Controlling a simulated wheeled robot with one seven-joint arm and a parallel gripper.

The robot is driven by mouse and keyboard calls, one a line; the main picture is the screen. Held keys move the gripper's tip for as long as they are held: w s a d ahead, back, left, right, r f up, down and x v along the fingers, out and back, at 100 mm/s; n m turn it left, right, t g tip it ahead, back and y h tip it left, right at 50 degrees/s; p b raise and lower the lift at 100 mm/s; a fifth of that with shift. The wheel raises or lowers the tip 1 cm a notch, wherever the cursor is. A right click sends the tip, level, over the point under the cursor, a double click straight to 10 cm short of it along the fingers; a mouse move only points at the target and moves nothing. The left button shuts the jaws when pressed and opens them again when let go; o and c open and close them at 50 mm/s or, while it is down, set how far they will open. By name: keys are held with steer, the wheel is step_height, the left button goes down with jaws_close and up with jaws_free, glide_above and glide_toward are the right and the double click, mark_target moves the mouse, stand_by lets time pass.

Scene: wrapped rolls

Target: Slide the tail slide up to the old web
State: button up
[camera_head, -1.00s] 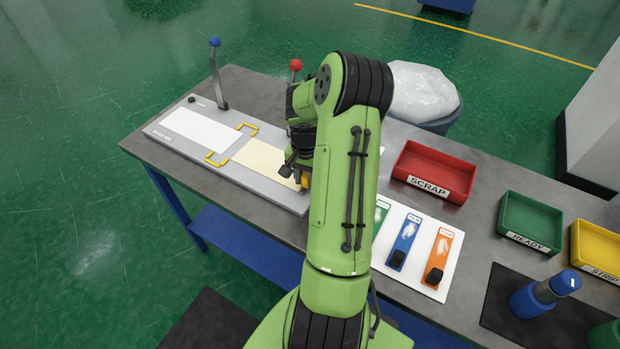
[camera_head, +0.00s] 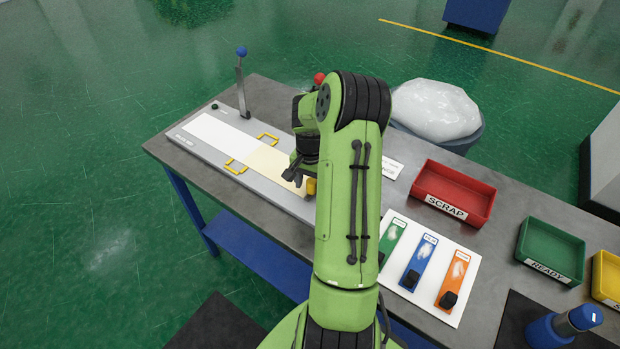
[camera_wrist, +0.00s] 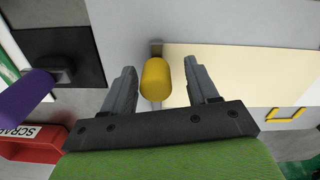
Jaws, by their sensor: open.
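The tail slide's cream sheet (camera_head: 268,163) lies on the grey splice board (camera_head: 215,162). The white old web (camera_head: 215,132) lies on the same board to its left. Their facing edges meet between the yellow brackets, with no clear gap that I can make out. The slide's yellow knob (camera_head: 310,187) stands at the right end of the cream sheet. My gripper (camera_head: 294,174) is low at this knob. In the wrist view the yellow knob (camera_wrist: 155,78) stands between the open fingers (camera_wrist: 159,66), with space on both sides. My arm hides part of the board's right end.
Yellow brackets (camera_head: 235,166) flank the seam. A blue-knobbed lever (camera_head: 242,85) and a red-knobbed lever (camera_head: 319,78) stand behind the board. The red scrap tray (camera_head: 453,193) and a white panel with coloured strips (camera_head: 437,265) lie to the right. A bin with clear wrap (camera_head: 435,108) stands behind.

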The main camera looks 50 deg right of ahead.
step_height(320, 180, up, 16)
steer(key=p, duration=0.2)
steer(key=shift+f, duration=0.15)
